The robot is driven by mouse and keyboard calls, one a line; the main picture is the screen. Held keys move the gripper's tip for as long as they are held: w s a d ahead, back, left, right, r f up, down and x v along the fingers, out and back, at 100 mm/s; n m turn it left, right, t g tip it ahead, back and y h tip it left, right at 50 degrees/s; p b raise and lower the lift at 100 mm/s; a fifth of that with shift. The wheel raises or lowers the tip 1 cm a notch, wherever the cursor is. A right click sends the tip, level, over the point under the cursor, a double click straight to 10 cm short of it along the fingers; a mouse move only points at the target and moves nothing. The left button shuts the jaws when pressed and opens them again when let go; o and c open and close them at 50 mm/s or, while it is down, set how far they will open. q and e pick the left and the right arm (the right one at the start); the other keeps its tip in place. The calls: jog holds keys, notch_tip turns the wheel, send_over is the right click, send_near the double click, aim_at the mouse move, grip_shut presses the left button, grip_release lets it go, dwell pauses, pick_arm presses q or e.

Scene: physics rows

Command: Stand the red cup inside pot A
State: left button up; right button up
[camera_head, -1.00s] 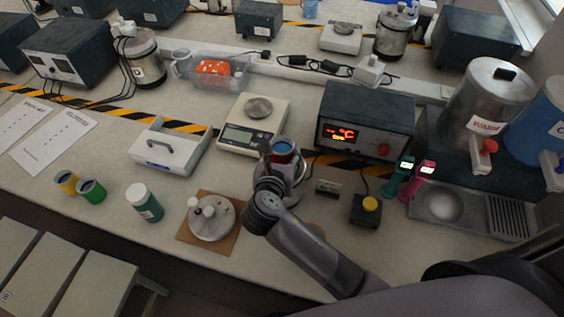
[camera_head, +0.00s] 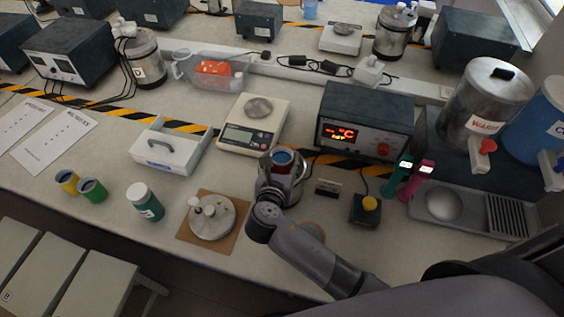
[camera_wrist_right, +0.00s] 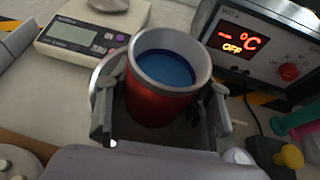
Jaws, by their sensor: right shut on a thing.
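The red cup (camera_wrist_right: 160,105) has a pale rim and a blue inside. It is upright between the fingers of my right gripper (camera_wrist_right: 162,115), which is shut on it. In the head view the cup (camera_head: 283,157) shows at the tip of my right gripper (camera_head: 280,166). A shiny metal pot (camera_head: 298,188), which I take for pot A, stands around and beneath the gripper, mostly hidden by it. Its rim shows left of the cup in the wrist view (camera_wrist_right: 101,68). I cannot tell how deep the cup is in it or whether it touches the bottom. My left gripper is out of view.
A scale (camera_head: 252,128) stands behind left, and a heater box (camera_head: 365,120) with a lit display behind right. A metal lid with pale knobs (camera_head: 212,220) lies on a brown board to the left. A yellow-button box (camera_head: 365,209) stands to the right.

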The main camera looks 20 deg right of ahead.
jog(key=o, duration=1.3)
jog(key=shift+s+f, duration=0.35)
jog(key=shift+f, duration=0.5)
jog(key=shift+w+r, duration=0.1)
jog(key=shift+r, duration=0.45)
jog(key=v, duration=0.4)
jog(key=b+v, duration=0.1)
jog(key=v, duration=0.3)
jog(key=r+v, duration=0.1)
jog(key=v, duration=0.3)
jog(key=shift+w+d+f, duration=0.1)
jog(key=shift+w, duration=0.1)
